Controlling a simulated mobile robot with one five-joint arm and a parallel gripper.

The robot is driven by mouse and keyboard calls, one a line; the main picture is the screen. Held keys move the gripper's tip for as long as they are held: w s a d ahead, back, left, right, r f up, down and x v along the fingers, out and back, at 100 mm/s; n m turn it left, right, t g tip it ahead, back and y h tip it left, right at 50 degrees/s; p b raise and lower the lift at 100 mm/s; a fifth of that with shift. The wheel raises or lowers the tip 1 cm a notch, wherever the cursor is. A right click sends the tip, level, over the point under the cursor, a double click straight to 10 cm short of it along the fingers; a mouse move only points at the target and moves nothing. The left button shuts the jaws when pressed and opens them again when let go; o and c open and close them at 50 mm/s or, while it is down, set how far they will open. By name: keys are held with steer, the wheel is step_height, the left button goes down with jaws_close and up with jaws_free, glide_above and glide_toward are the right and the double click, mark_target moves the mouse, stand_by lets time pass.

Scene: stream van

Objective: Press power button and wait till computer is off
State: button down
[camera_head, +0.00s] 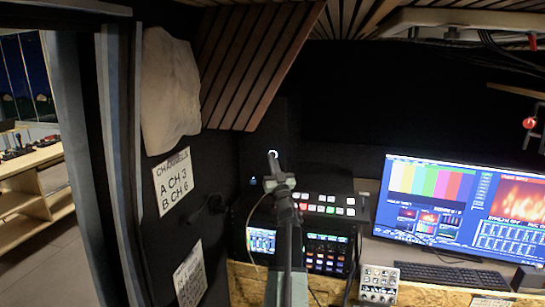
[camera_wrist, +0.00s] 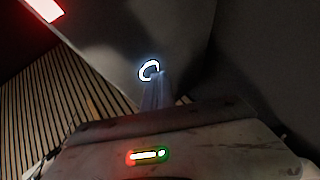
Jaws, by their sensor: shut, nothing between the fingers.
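A white glowing ring, which looks like the power button (camera_head: 272,153), shows just above my gripper tip in the head view. It also shows in the wrist view (camera_wrist: 149,70) on a dark surface, lit, with its lower right edge broken by the fingertips. My gripper (camera_head: 273,160) is shut and empty and points at the ring. Its narrow fingertips (camera_wrist: 156,80) reach up to the ring in the wrist view; I cannot tell whether they touch it. The computer's case is too dark to make out. The monitor (camera_head: 455,205) is on, with colour bars and a red picture.
A keyboard (camera_head: 452,276) and a small control box (camera_head: 379,284) lie on the desk. A dark wall with paper signs (camera_head: 175,180) is close at left.

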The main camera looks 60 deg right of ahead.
stand_by(0.5)
steer(key=shift+s+a, duration=0.2)
steer(key=shift+a, duration=0.45)
steer(key=shift+a, duration=0.1)
steer(key=a, duration=0.1)
steer(key=s+a, duration=0.1)
steer(key=a, duration=0.2)
steer(key=shift+s+a, duration=0.25)
steer(key=shift+a, duration=0.05)
steer(key=shift+s, duration=0.1)
stand_by(0.5)
